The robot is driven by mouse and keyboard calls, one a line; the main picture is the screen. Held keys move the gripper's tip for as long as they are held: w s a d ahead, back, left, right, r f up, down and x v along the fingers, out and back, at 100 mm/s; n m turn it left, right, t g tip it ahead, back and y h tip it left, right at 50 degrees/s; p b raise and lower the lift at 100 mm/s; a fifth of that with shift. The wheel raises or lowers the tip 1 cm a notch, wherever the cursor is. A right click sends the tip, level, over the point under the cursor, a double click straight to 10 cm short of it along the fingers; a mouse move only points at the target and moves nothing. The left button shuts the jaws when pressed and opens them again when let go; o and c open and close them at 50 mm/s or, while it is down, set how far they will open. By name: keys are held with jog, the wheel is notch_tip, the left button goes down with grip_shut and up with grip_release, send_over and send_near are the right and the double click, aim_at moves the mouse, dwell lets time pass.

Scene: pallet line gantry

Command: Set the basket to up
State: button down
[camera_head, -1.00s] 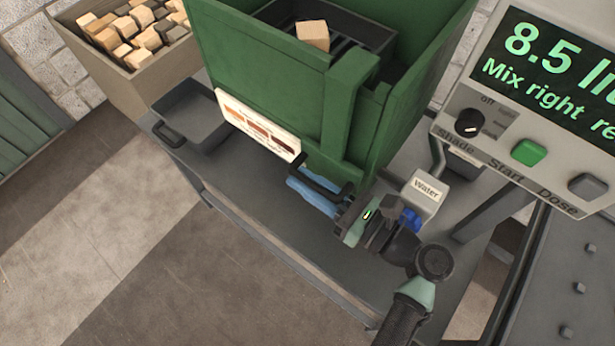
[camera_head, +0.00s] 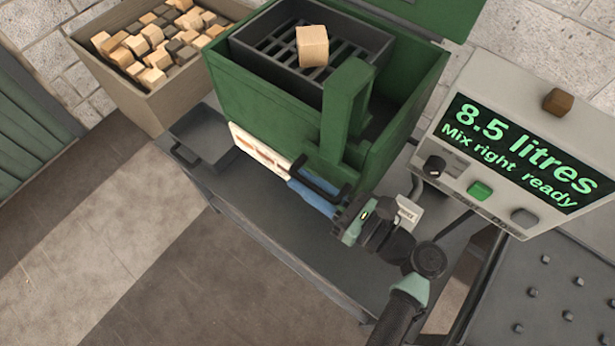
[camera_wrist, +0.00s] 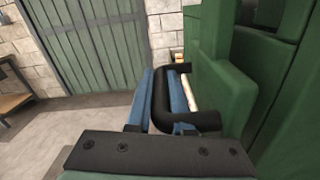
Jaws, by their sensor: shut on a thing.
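The basket (camera_head: 262,48) is a dark slotted tray with one pale wooden block (camera_head: 313,46) in it. It sits high in the green tank (camera_head: 262,100), near the rim. A green upright (camera_head: 345,112) at the tank's front stands above the rim. A black bar handle (camera_head: 325,188) is at its lower end; it also shows in the wrist view (camera_wrist: 182,117). My gripper (camera_head: 312,196) is shut on this handle, its blue fingers (camera_wrist: 158,98) around the bar. The basket's underside is hidden by the tank wall.
A bin of wooden blocks (camera_head: 125,85) stands left of the tank. An empty dark tray (camera_head: 205,142) sits on the grey bench (camera_head: 262,215). A console (camera_head: 470,150) reading "8.5 litres, Mix right, ready" is close to the right of my arm. The floor in front is clear.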

jog(key=shift+w+r, duration=0.1)
jog(key=shift+r, duration=0.25)
jog(key=c, duration=1)
grip_release()
jog(key=shift+o, duration=1)
jog(key=shift+f, duration=0.1)
jog(key=shift+d+f, duration=0.1)
jog(key=b+v, duration=0.2)
jog(key=v, duration=1.1)
